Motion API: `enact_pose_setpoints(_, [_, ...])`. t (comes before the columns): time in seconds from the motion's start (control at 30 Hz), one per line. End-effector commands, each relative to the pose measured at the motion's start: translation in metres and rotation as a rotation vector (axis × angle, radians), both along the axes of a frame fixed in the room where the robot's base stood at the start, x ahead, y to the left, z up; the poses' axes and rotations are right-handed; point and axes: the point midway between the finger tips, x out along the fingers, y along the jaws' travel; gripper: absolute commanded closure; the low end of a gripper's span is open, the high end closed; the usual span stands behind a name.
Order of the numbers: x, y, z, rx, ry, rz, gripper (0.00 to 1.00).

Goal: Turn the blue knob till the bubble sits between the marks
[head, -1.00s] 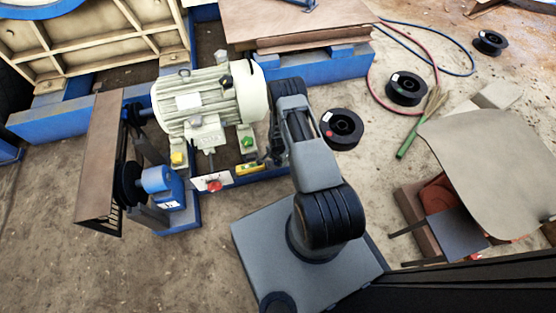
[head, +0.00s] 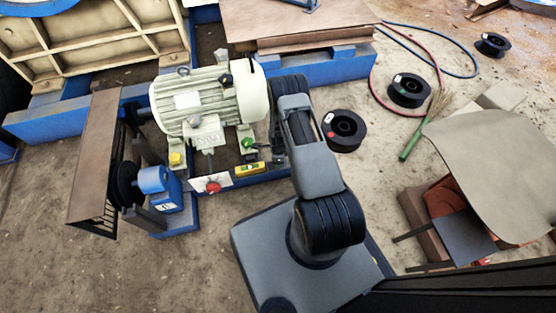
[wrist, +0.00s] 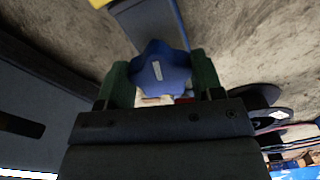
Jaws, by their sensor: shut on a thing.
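The blue knob (wrist: 165,72) is star-shaped with a pale stripe on its face. In the wrist view it sits between the two green fingers of my gripper (wrist: 162,80), which is shut on it. In the head view my arm hides the gripper and this knob. The yellow spirit level (head: 250,168) lies on the blue base in front of the cream motor (head: 205,100). Its bubble and marks are too small to read.
A green knob (head: 247,144), a yellow knob (head: 176,159) and a red knob (head: 212,187) stand around the motor. A brown belt guard (head: 95,160) is at the left. A black spool (head: 343,130) lies on the floor right of my arm.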

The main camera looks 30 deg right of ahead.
Motion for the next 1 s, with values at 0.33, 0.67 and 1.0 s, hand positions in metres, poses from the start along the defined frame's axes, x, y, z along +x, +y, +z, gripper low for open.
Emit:
enact_pose_setpoints(0.33, [0.0003,-0.0003,-0.0001,0.0,0.0,-0.108,0.63])
enact_pose_setpoints(0.67, [0.0002,-0.0003,0.0001,0.0,0.001,-0.123,0.63])
enact_pose_setpoints(1.0, [0.0002,-0.0003,0.0,0.0,0.001,-0.122,0.25])
